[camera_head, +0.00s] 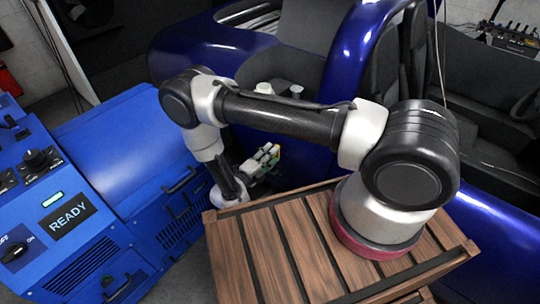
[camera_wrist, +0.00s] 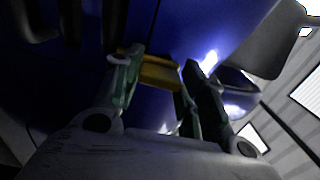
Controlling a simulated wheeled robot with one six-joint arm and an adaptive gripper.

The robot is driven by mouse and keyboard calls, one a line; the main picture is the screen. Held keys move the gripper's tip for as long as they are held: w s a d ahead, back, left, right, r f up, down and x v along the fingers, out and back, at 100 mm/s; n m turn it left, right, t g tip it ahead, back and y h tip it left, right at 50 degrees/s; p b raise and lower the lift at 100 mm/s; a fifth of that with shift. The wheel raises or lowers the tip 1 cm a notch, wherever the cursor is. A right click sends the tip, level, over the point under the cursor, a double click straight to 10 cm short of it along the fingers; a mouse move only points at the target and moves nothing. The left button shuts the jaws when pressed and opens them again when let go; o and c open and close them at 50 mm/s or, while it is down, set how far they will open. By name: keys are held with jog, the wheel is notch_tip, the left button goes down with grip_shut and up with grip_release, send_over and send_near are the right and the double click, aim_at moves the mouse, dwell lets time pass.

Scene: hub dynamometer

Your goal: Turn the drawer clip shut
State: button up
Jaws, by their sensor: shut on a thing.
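My gripper (camera_head: 263,161) is low beside the dark blue car body, beyond the far edge of the slatted wooden top. In the wrist view, a yellow piece, which looks like the drawer clip (camera_wrist: 160,74), lies between my two fingers, and the gripper is shut on it. The clip lies roughly crosswise, in front of a dark blue surface. In the head view the gripper and arm mostly hide this spot, and I cannot make out the clip's pivot or how far it is turned. I cannot tell which drawer it belongs to.
A blue console (camera_head: 120,150) with a READY sign (camera_head: 70,221), knobs and handles stands at the left. The blue car (camera_head: 230,65) with dark seats fills the back and right. The wooden slatted top (camera_head: 290,262) is bare in front of my arm's base.

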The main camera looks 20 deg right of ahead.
jog(key=o, duration=1)
jog(key=shift+a, duration=0.1)
jog(key=v, duration=1.1)
jog(key=shift+s+a, duration=0.25)
jog(key=shift+a, duration=0.05)
